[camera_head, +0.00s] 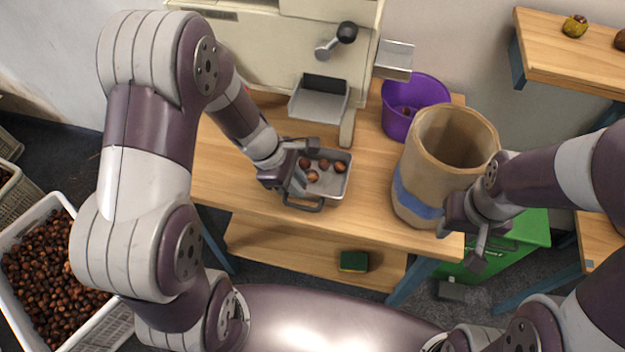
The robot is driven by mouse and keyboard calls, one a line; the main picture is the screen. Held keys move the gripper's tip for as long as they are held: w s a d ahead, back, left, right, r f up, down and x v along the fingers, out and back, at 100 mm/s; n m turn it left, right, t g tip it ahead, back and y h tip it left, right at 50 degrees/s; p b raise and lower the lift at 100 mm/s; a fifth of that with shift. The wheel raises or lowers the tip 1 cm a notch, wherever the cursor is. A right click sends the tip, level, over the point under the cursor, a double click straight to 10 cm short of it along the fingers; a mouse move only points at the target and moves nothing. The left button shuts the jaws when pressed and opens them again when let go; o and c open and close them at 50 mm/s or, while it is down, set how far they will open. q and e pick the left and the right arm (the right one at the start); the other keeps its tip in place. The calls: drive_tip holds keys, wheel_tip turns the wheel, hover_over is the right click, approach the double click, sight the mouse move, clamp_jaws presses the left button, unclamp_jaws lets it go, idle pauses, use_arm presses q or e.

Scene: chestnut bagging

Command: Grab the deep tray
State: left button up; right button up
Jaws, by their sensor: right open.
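The deep tray (338,191) is a small grey metal tray with a dark handle at its front, on the wooden table below the machine's chute. A few brown chestnuts (312,176) lie in it. My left gripper (298,172) is at the tray's left side and overlaps its edge. The gripper hides that side, and I cannot tell whether its fingers are closed on the tray. My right gripper (462,238) is open beside the lower right of the paper bag (424,168), and whether it touches the bag is unclear.
A beige machine (270,45) with a metal chute (319,98) stands behind the tray. A purple bucket (405,112) is behind the bag. A white crate of chestnuts (50,210) is at left. A sponge (354,261) lies on the lower shelf. A green box (520,232) stands at right.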

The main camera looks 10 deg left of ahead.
sight(310, 181)
use_arm(q)
drive_tip(key=b+x, duration=0.1)
drive_tip(key=x, duration=0.3)
drive_tip(key=shift+w+f, duration=0.1)
drive_tip(key=shift+f, duration=0.35)
clamp_jaws()
